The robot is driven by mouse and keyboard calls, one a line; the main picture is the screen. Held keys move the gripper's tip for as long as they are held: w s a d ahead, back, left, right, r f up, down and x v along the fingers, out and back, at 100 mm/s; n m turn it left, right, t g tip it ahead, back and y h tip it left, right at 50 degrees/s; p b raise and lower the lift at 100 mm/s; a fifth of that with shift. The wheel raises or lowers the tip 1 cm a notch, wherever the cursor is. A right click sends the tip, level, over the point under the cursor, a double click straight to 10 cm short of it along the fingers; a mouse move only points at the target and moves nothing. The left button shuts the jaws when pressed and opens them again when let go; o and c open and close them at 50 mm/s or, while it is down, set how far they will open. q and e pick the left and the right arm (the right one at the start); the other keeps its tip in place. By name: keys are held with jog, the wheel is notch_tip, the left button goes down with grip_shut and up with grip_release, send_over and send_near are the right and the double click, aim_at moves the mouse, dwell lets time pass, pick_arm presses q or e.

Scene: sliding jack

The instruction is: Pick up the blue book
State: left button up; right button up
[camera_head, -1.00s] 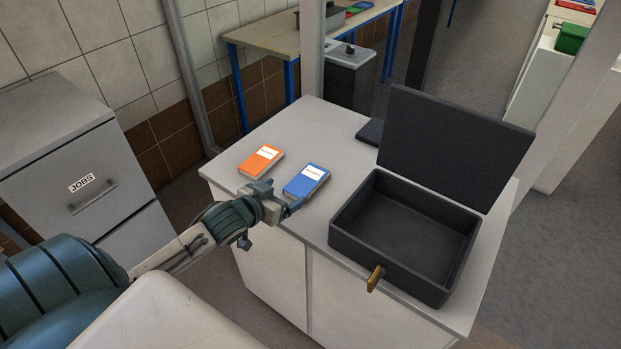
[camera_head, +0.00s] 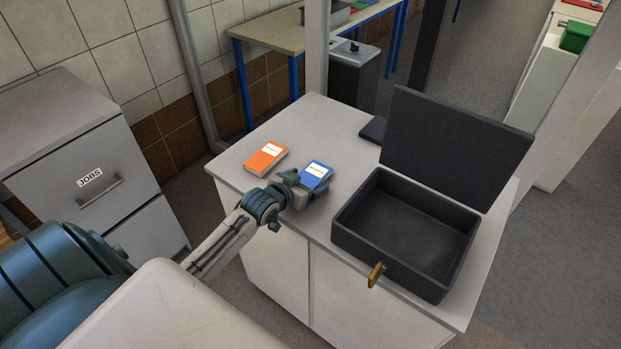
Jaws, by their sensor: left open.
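The blue book (camera_head: 318,172) with a white label lies flat on the white cabinet top, between an orange book and a black box. My left gripper (camera_head: 303,187) is open at the near left edge of the blue book and covers part of its near side. I cannot tell whether the fingers touch the book. My right gripper is not in view.
The orange book (camera_head: 265,158) lies just left of the blue book. The open black box (camera_head: 350,240), its lid raised, stands to the right with a brass latch (camera_head: 376,274) in front. A dark flat object (camera_head: 373,130) lies behind. The cabinet top (camera_head: 315,118) is clear at the back.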

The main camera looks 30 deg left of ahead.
pick_arm(q)
jog(key=c, duration=1.1)
jog(key=shift+r, duration=0.15)
